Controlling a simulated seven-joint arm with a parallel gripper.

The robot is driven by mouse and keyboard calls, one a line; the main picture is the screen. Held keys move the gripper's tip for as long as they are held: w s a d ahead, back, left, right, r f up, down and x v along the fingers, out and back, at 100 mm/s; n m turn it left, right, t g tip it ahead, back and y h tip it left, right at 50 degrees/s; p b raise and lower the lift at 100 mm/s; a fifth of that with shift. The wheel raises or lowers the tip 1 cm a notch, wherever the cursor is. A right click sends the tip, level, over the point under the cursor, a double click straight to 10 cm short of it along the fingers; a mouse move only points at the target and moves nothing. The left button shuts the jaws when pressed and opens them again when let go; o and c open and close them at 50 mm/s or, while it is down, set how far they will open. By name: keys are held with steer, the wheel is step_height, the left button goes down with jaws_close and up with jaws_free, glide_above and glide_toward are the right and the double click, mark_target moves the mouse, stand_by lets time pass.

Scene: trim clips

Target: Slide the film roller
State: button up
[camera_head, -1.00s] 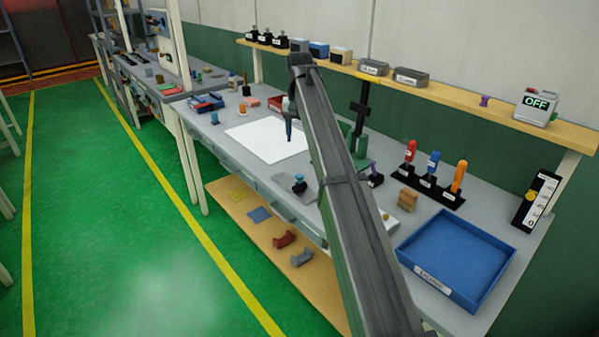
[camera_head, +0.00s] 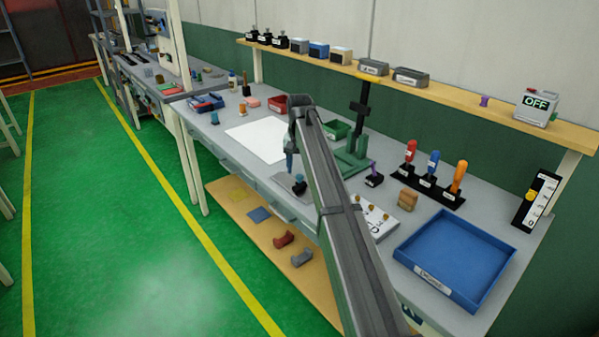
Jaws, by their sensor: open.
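A small dark block with a blue top (camera_head: 299,183) sits on a grey plate (camera_head: 280,180) at the bench's front edge. It may be the film roller, but it is too small to tell. My gripper (camera_head: 289,171) points down just left of and behind the blue-topped block, close to it. The gripper is open with nothing visible in it. I cannot tell whether it touches the block. My arm hides part of the bench to the right of the plate.
A white sheet (camera_head: 255,138) lies behind the gripper. A green stand (camera_head: 352,160), a white board with brass-coloured knobs (camera_head: 383,213) and a blue tray (camera_head: 455,252) are to the right. Upright coloured-handled tools (camera_head: 433,165) stand behind the tray.

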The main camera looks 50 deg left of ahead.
mark_target(300, 183)
steer(key=shift+f, duration=1.15)
jaws_close()
